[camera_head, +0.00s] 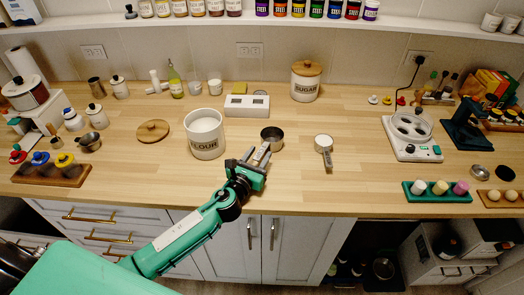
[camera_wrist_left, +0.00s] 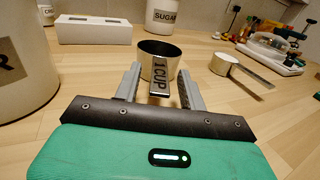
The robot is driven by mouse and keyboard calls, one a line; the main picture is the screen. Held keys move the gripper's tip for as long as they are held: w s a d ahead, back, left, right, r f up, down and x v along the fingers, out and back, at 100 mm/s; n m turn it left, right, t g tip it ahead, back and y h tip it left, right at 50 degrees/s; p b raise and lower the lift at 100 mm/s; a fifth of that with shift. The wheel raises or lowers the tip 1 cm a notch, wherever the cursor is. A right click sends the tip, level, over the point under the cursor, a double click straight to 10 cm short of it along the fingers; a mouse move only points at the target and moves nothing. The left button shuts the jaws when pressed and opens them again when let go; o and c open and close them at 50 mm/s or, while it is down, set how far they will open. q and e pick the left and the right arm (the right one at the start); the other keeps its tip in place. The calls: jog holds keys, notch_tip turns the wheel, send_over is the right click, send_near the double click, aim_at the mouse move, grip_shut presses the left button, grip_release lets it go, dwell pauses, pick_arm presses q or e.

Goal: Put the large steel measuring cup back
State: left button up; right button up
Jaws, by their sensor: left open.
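The steel measuring cup (camera_head: 272,135) stands on the wooden counter, right of the open flour canister (camera_head: 205,140). In the left wrist view, the cup (camera_wrist_left: 152,47) has a handle marked "1CUP" (camera_wrist_left: 160,76) that points towards me. My left gripper (camera_head: 256,153) is open, with one finger on each side of that handle. In the left wrist view, gaps show between the handle and the fingers of the gripper (camera_wrist_left: 160,82). A second measuring cup (camera_head: 323,142), filled with something white, lies to the right; it also shows in the wrist view (camera_wrist_left: 222,64). My right gripper is out of view.
A white box with two dark marks (camera_head: 247,111) and the lidded sugar canister (camera_head: 305,90) stand behind the cup. A round wooden lid (camera_head: 153,130) lies left of the flour canister. A white appliance (camera_head: 412,150) and a green tray (camera_head: 436,196) are right. Counter between cup and appliance is mostly clear.

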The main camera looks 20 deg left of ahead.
pick_arm(q)
jog(key=s, duration=0.3)
jog(key=s+b, duration=0.1)
jog(key=s, duration=0.2)
jog(key=s+a, duration=0.1)
jog(key=s, duration=0.2)
dwell(0.3)
